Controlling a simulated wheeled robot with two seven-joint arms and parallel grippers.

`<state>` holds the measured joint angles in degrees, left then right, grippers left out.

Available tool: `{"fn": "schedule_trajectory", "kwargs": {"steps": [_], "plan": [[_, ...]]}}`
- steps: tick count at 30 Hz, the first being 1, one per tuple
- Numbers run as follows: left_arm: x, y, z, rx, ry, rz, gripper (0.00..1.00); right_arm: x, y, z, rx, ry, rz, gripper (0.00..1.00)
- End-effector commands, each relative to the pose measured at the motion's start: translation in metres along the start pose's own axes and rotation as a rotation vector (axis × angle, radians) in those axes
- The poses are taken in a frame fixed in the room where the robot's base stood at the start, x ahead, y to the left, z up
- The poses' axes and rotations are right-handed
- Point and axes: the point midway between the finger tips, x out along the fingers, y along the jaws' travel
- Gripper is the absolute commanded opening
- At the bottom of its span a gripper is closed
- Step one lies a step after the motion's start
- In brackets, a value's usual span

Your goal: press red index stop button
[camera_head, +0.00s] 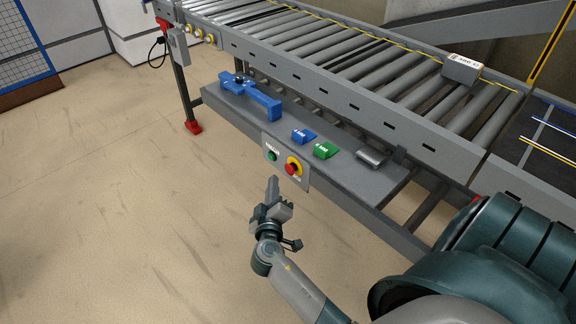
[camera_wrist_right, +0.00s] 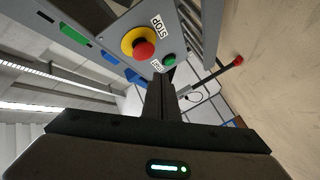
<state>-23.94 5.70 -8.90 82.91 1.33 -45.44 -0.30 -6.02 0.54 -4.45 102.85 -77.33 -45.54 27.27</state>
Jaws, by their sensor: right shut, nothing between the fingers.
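The red stop button (camera_head: 291,169) sits on a yellow round base on a grey control panel (camera_head: 283,163) at the front edge of the conveyor's shelf. In the right wrist view the red button (camera_wrist_right: 144,49) shows large, up and left of the fingers, with a STOP label beside it. A green button (camera_head: 272,156) is left of it on the same panel; it also shows in the right wrist view (camera_wrist_right: 169,60). My right gripper (camera_head: 272,182) is shut and empty, just below and in front of the panel, apparently apart from the red button. My left gripper is not in view.
A grey shelf (camera_head: 225,99) along the roller conveyor (camera_head: 330,55) holds a blue tool (camera_head: 245,95), a blue block (camera_head: 303,136), a green block (camera_head: 326,150) and a grey piece (camera_head: 371,158). The floor in front is clear.

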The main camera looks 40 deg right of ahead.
Motion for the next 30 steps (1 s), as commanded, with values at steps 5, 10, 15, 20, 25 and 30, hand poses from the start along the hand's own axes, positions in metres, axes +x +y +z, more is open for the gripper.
{"fn": "schedule_trajectory", "kwargs": {"steps": [5,10,15,20,25,30], "plan": [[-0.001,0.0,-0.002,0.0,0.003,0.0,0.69,0.012,0.008,0.008,0.0,0.001,0.001,0.0],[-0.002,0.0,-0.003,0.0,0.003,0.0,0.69,0.017,0.012,0.012,0.001,0.0,0.001,0.0],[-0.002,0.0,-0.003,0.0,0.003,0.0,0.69,0.018,0.013,0.013,0.001,0.0,0.001,0.0],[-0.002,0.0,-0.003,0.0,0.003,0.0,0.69,0.018,0.013,0.013,0.001,0.0,0.0,0.0],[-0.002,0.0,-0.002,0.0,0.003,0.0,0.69,0.018,0.013,0.013,0.001,0.0,0.0,0.0],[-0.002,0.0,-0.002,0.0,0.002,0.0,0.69,0.018,0.013,0.013,0.001,0.0,0.0,0.0]]}}
